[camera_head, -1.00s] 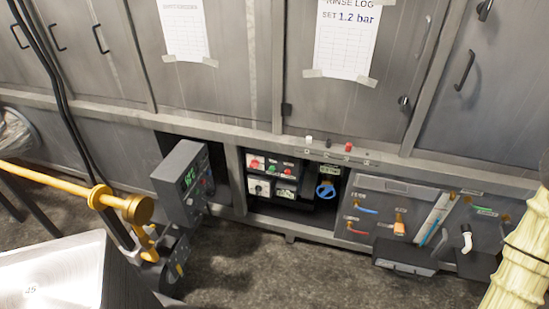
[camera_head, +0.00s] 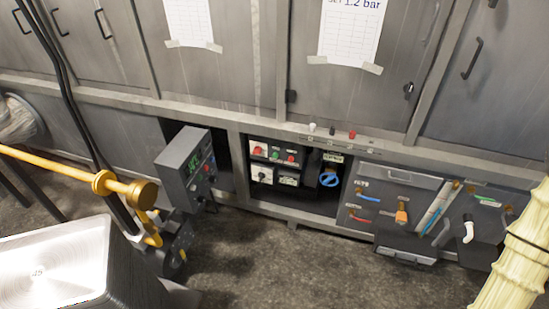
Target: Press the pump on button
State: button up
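A dark control panel (camera_head: 277,166) sits in the open bay below the cabinet doors, near the middle of the view. The labels are too small to read, so I cannot tell which one is the pump on button. A blue round knob (camera_head: 328,180) is to the right of the panel. My gripper is out of view.
A grey box with a green display (camera_head: 186,168) stands left of the bay. A yellow bar (camera_head: 65,168) and a metal pan-like block (camera_head: 52,268) fill the left foreground. A cream ribbed, banded object (camera_head: 517,255) is at right. Bare floor (camera_head: 265,265) lies in front.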

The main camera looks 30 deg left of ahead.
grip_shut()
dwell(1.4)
